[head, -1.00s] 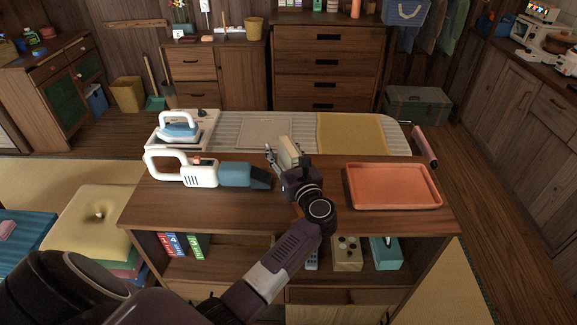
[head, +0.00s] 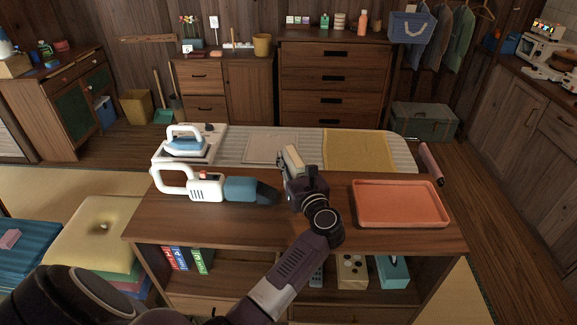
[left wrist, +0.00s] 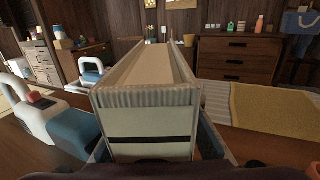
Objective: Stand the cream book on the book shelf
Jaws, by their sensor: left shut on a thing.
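The cream book (left wrist: 150,125) is held in my left gripper, its spine end facing the left wrist camera, with a dark band across it. In the head view the book (head: 294,160) shows as a small pale block above the back part of the low wooden cabinet top. My left gripper (head: 291,172) is shut on it. The book shelf is the open compartment under the cabinet top (head: 210,226); several red, blue and green books (head: 185,260) stand at its left end. My right gripper is not in view.
A handheld vacuum (head: 215,187) lies left of the gripper on the cabinet top, and an orange tray (head: 400,204) lies right. Behind is an ironing board with an iron (head: 185,142) and yellow cloth (head: 357,150). A wooden box (head: 351,272) and teal tissue box (head: 392,271) occupy the shelf's right side.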

